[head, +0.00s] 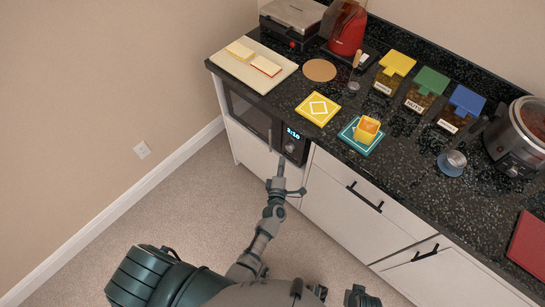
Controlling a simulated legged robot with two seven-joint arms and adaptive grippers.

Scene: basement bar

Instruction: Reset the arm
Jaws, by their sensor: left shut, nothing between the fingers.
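My left arm reaches up from the bottom of the head view. Its gripper (281,168) is shut with nothing in it. In the picture it overlaps the cabinet front (254,155), just below the control panel of the built-in microwave (248,112). I cannot tell whether it touches the cabinet.
The black speckled counter (400,165) holds a cutting board (228,66) with bread, a red kettle (345,27), several lidded jars, yellow and teal coasters, and a slow cooker (517,140). Drawer handles (364,197) stick out. Carpet (150,205) at left is clear.

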